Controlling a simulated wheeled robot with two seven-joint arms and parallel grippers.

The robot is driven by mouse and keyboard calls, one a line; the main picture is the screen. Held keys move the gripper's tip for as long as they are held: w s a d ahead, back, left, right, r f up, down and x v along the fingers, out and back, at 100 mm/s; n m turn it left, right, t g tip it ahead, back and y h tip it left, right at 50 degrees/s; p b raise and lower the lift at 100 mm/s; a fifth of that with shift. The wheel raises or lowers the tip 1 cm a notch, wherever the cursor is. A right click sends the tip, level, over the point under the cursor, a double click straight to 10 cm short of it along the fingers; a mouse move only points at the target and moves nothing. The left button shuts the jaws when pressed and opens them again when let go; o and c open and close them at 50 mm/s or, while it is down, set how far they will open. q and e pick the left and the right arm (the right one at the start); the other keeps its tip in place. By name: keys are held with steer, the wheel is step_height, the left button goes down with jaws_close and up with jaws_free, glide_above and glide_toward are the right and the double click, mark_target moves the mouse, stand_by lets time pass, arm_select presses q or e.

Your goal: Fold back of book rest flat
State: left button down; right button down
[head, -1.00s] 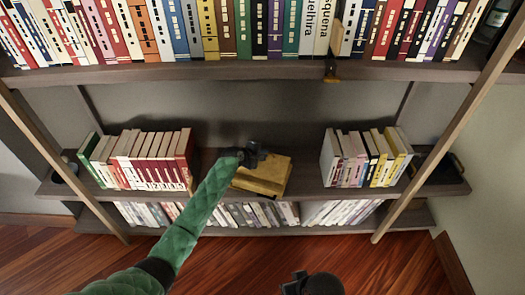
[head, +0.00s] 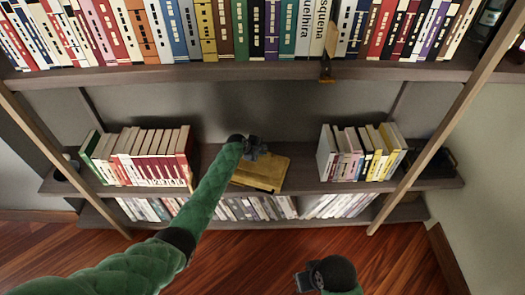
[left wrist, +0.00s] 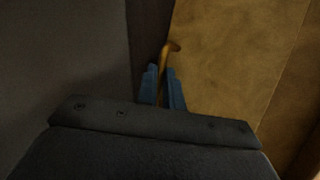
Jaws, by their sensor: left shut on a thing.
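The book rest (head: 262,174) is a yellow-brown wooden piece on the middle shelf, in the gap between two rows of books. It looks low, but its back's exact angle is unclear. My left gripper (head: 257,152) is at its rear edge and partly covers it. In the left wrist view, the blue fingers (left wrist: 162,88) are shut around a thin yellow-brown part with a curved tip (left wrist: 171,47). The book rest's broad brown panel (left wrist: 225,65) fills the right there. My right gripper (head: 303,281) is low in front of the shelves, away from the rest; its jaws are unclear.
Books stand left (head: 138,157) and right (head: 358,153) of the rest on the middle shelf (head: 305,180). The upper shelf (head: 200,74) overhangs with a full row of books. A dark tray (head: 432,164) sits at the far right. Slanted wooden posts flank the unit.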

stand_by(0.3)
arm_select(q)
steer(key=c, duration=1.8)
jaws_free()
steer(key=shift+v, duration=3.85)
